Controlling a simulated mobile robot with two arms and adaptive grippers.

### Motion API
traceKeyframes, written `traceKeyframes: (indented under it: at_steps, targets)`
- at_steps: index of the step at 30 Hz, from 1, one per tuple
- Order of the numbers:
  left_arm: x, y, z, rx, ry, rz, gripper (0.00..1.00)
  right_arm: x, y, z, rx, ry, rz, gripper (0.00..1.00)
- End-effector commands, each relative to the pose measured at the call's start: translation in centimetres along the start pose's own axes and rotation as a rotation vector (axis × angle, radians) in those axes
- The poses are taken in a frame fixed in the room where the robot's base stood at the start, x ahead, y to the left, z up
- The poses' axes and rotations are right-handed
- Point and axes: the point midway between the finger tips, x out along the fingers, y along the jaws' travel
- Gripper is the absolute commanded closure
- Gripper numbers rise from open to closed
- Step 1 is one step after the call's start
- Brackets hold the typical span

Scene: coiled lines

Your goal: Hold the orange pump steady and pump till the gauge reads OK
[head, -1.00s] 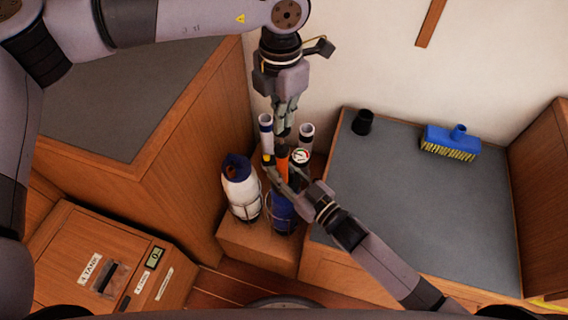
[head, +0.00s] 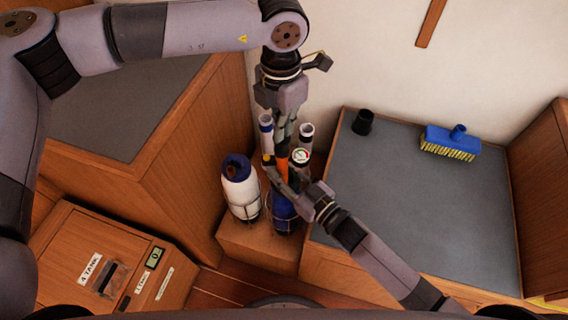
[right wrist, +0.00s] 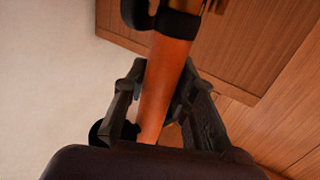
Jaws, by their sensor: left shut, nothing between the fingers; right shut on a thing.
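The orange pump (head: 284,166) stands upright among bottles on a low wooden box. My right gripper (head: 281,184) is shut around its barrel, which also shows between the fingers in the right wrist view (right wrist: 166,82). A black collar (right wrist: 178,23) is at the barrel's end there. My left gripper (head: 283,140) is shut and empty, pointing down right above the pump. Its fingers hide the pump's top, and I cannot tell whether they touch it. The round white gauge (head: 300,156) shows red and green marks beside the pump; its reading is too small to tell.
A white bottle (head: 241,190) and a blue one (head: 285,211) stand in wire holders in front. Pale tubes (head: 305,134) stand behind. A grey-topped bench at right holds a blue brush (head: 450,141) and a black cup (head: 362,122). A wooden tank box (head: 75,239) is at lower left.

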Motion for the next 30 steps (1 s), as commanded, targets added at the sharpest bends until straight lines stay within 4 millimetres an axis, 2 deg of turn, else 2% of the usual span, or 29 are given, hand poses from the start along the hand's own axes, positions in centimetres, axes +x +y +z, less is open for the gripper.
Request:
traceKeyframes:
  at_steps: [15,30]
  targets:
    - [-4.8,0.0,0.0,0.001,0.001,0.000,1.00,0.0,0.0,0.0,0.000,0.001,0.000,1.00]
    - [-5.2,0.0,0.0,0.001,0.000,0.000,1.00,0.0,0.0,0.0,0.000,0.000,0.000,1.00]
